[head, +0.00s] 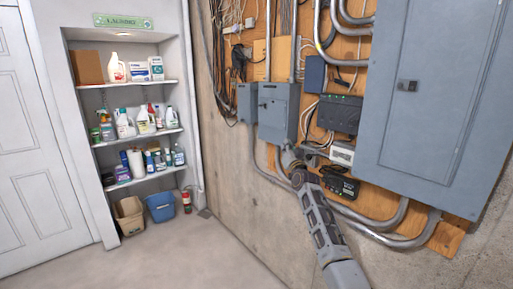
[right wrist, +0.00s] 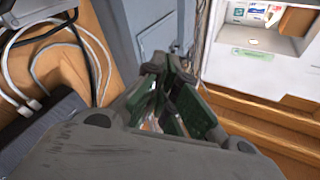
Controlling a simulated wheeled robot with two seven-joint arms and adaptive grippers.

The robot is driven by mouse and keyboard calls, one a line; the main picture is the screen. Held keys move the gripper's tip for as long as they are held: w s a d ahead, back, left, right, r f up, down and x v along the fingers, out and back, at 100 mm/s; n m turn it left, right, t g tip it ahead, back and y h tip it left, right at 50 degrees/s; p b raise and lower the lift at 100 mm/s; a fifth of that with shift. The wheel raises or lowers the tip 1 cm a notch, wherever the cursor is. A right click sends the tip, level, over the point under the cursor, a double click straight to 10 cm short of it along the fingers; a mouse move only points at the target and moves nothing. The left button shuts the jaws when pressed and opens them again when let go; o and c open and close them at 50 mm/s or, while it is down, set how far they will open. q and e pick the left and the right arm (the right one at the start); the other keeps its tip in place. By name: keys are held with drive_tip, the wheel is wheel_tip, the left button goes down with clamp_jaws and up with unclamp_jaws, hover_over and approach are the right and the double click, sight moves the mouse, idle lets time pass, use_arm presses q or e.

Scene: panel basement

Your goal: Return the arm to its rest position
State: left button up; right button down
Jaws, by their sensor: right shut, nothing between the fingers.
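My right arm (head: 322,215) reaches up from the bottom of the head view toward the panel wall. My right gripper (head: 287,155) is at its far end, small and partly hidden by the wrist, just below the grey switch box (head: 278,112). Whether it touches the box or the conduits there I cannot tell. In the right wrist view the gripper (right wrist: 165,75) shows its dark fingers with green pads close together, shut and holding nothing. The grey box (right wrist: 160,38) shows beyond the fingertips. My left gripper is not in view.
A large grey electrical panel (head: 435,95) is on the right. A black network box (head: 340,114), a small black device (head: 340,184) and metal conduits (head: 385,222) crowd the wall near my arm. Shelves of bottles (head: 130,140) stand back left. The floor (head: 170,250) at left is clear.

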wheel_tip(320, 180, down, 20)
drive_tip(key=n+g, duration=0.2)
drive_tip(key=g, duration=0.1)
drive_tip(key=s+d+f+n+g+h, duration=0.1)
drive_tip(key=s+d+f+g, duration=0.15)
drive_tip(key=s+f, duration=0.9)
drive_tip(key=s+d+f+n+g+h, duration=0.1)
drive_tip(key=s+d+f+g, duration=0.2)
drive_tip(key=f, duration=1.5)
drive_tip(key=s+d+f+g+h, duration=0.1)
drive_tip(key=s+f+g, duration=0.1)
drive_tip(key=s+f, duration=1)
drive_tip(key=s+d+f+g, duration=0.2)
drive_tip(key=s+f, duration=0.9)
drive_tip(key=s, duration=0.2)
drive_tip(key=s+d+f+g, duration=0.3)
drive_tip(key=s+f, duration=0.8)
drive_tip(key=s, duration=0.2)
drive_tip(key=s+d+f+g, duration=0.1)
drive_tip(key=s+f+g, duration=0.1)
drive_tip(key=s, duration=1.4)
drive_tip(key=s+d+f+g, duration=0.1)
drive_tip(key=s+f, duration=0.4)
drive_tip(key=s, duration=1.1)
drive_tip(key=shift+s+n+g+h, duration=0.2)
drive_tip(key=shift+n+g+h, duration=0.1)
drive_tip(key=shift+n+g, duration=0.1)
drive_tip(key=shift+d, duration=0.15)
